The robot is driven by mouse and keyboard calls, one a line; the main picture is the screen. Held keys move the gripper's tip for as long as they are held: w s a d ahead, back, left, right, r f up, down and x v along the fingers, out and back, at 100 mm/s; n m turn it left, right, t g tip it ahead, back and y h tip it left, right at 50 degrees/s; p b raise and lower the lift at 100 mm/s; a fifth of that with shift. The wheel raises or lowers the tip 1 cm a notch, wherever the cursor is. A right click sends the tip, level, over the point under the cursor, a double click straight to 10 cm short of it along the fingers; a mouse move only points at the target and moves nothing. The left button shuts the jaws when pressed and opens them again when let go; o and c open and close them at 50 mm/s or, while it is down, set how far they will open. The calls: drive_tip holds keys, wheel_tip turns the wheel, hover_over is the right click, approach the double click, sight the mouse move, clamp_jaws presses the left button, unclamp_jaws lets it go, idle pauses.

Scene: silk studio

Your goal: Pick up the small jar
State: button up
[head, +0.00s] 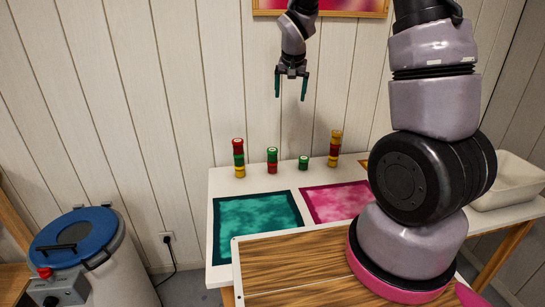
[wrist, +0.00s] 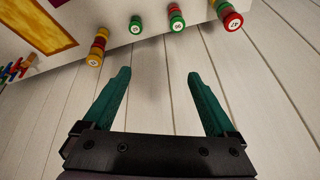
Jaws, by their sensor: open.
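A single small green jar (head: 303,162) with a pale lid stands near the back edge of the white table. It also shows in the wrist view (wrist: 135,24), at the top left of centre. To its left in the head view stand a short green and red stack (head: 272,160) and a taller red, green and yellow stack (head: 239,158). To its right is a yellow and red stack (head: 334,148). My gripper (head: 291,97) is open and empty, fingers down, above the row and apart from it. Its green fingers (wrist: 158,75) show nothing between them but wall.
The white table (head: 218,185) also bears a teal cloth (head: 257,228) and a pink cloth (head: 335,201) in front of the jars. A white basin (head: 508,182) is at the right. A blue-lidded drum (head: 75,235) stands at the left. The plank wall (head: 170,110) is close behind the jars.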

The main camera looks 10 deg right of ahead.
drive_tip(key=n, duration=0.1)
approach(272, 150)
drive_tip(key=f, duration=0.1)
drive_tip(key=shift+g, duration=0.4)
drive_tip(key=x, duration=0.5)
drive_tip(key=shift+w+a, duration=0.1)
drive_tip(key=shift+w, duration=0.05)
drive_tip(key=shift+w+d+x, duration=0.1)
drive_tip(key=shift+w+x, duration=0.05)
drive_tip(key=shift+x, duration=1.4)
drive_tip(key=shift+w+d+x, duration=0.1)
drive_tip(key=shift+x, duration=1.4)
drive_tip(key=shift+r, duration=0.1)
drive_tip(key=shift+c, duration=0.4)
